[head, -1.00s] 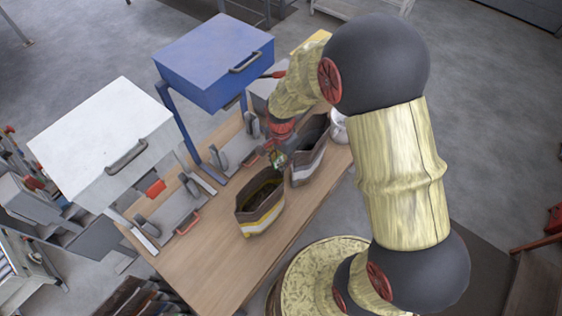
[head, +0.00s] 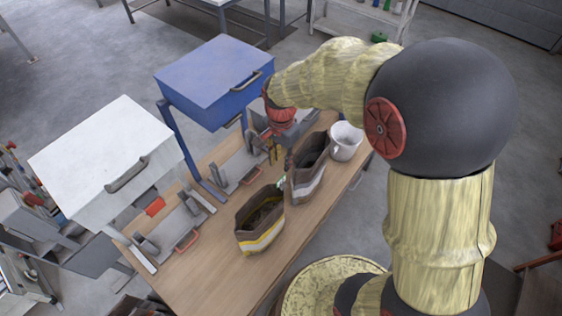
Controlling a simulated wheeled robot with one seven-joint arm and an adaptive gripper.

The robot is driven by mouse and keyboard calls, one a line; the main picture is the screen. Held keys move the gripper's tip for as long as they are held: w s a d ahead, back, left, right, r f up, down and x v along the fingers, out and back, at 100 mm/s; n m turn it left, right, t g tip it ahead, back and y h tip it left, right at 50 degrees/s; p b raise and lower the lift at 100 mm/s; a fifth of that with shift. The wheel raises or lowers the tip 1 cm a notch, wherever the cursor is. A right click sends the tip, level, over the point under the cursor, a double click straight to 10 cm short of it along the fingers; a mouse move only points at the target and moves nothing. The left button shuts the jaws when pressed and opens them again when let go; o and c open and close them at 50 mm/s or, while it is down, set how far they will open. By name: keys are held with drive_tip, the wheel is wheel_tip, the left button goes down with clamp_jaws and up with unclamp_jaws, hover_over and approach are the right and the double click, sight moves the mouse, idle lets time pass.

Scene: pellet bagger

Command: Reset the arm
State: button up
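My gripper (head: 274,154) points down above the wooden table, between the blue box and the brown bags. Its fingers are small in the picture, and I cannot tell whether they are open or shut. I see nothing clearly held in it. My arm, in a pale yellow cover with dark round joints, bends high over the right side of the table.
Two open bags stand on the wooden table (head: 190,268): one with a yellow stripe (head: 262,236), one behind it (head: 308,172). A white mug (head: 345,141) is at the far end. A blue box (head: 215,75) and a white box (head: 105,155) stand raised along the left side.

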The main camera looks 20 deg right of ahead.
idle(0.4)
drive_tip(key=s+d+f+n+t+b, duration=0.2)
drive_tip(key=s+n+t+b, duration=0.3)
drive_tip(key=s+n+b, duration=0.6)
drive_tip(key=s+d+b, duration=0.1)
drive_tip(key=s+b, duration=0.5)
drive_tip(key=b, duration=0.5)
drive_tip(key=shift+s+n+t, duration=0.25)
drive_tip(key=shift+n+t, duration=0.05)
drive_tip(key=shift+n, duration=0.1)
idle(0.7)
